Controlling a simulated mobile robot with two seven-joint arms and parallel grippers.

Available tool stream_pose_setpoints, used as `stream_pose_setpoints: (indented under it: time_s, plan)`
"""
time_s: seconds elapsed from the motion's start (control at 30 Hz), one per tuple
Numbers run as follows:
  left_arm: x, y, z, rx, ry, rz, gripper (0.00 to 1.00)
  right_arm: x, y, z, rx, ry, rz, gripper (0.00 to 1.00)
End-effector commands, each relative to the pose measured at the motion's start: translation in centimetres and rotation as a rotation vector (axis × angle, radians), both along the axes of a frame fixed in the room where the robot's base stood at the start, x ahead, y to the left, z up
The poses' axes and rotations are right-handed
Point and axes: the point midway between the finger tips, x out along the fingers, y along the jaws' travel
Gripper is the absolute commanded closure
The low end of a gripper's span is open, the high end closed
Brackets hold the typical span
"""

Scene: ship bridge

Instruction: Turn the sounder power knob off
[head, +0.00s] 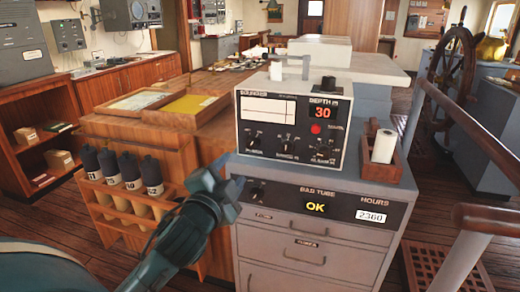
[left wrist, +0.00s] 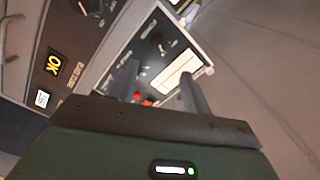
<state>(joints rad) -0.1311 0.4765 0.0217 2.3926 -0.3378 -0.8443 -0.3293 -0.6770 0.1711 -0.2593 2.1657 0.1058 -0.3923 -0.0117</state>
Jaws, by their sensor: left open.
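Another black knob (head: 256,191) sits on the dark panel below, left of a lit "OK". My left gripper (head: 229,179) is open and empty, just left of that panel and apart from the knobs. In the left wrist view, the sounder face (left wrist: 170,60) shows tilted beyond the open fingers (left wrist: 158,78). My right gripper is out of view.
The grey drawer cabinet (head: 300,250) carries the sounder and a paper roll (head: 383,146) in a wooden holder. A wooden rack (head: 120,205) of dark-capped bottles stands left of my gripper. A handrail (head: 480,135) runs at the right.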

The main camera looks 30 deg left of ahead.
Motion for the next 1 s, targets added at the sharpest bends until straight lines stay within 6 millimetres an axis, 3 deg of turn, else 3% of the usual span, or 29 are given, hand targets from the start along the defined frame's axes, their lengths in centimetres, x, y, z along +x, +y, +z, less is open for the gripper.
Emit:
stream_pose_setpoints:
  time_s: [0.6,1.0]
  plan:
    - [10.8,2.6,0.1,-0.002,0.0,-0.001,0.51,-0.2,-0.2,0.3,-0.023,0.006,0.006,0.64]
    - [12.2,2.9,-0.1,-0.002,0.002,-0.002,0.51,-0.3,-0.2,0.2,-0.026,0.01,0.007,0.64]
